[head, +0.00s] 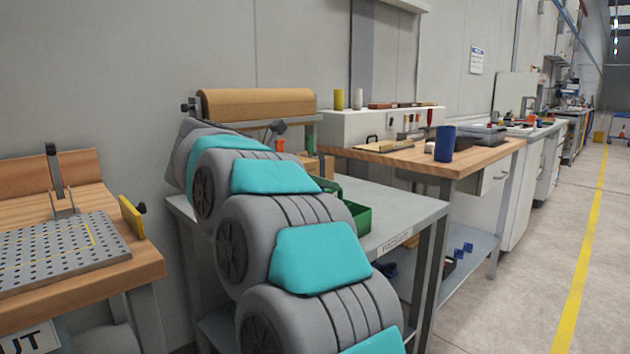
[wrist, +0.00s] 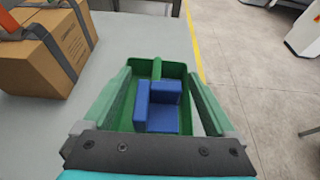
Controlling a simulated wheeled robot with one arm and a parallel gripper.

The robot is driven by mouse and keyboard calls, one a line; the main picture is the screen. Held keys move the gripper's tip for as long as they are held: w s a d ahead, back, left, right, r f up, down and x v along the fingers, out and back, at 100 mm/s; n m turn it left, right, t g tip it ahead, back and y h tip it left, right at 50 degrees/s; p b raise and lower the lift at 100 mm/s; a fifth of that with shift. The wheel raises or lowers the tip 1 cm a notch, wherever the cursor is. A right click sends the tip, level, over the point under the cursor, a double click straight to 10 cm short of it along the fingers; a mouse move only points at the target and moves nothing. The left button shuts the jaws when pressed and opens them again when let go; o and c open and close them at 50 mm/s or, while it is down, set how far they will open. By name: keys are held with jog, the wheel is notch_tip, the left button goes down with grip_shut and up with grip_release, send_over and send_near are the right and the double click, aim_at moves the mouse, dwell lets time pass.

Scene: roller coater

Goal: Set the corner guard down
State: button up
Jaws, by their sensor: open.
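The blue L-shaped corner guard (wrist: 165,118) lies inside a green bin (wrist: 141,68) in the wrist view. My gripper (wrist: 159,74) is open, with one finger on each side of the blue piece and apart from it. The near part of the bin is hidden by my gripper's body. In the head view, green bin walls (head: 360,216) show on the grey table just right of my arm. My gripper and the corner guard are hidden behind the arm there.
A strapped cardboard box (wrist: 45,50) stands left of the bin on the grey tabletop (wrist: 128,30). A wooden bench (head: 480,155) with a blue cylinder (head: 445,144) stands beyond. A paper roll (head: 255,104) is behind my arm. Open floor (head: 540,250) lies right.

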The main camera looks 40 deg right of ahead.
jog(key=shift+a+r, duration=0.15)
jog(key=shift+a, duration=0.2)
jog(key=w+b+v, duration=0.1)
jog(key=b+v, duration=0.1)
jog(key=v, duration=0.9)
jog(key=shift+s, duration=0.5)
jog(key=shift+a+r, duration=0.1)
jog(key=shift+a, duration=0.05)
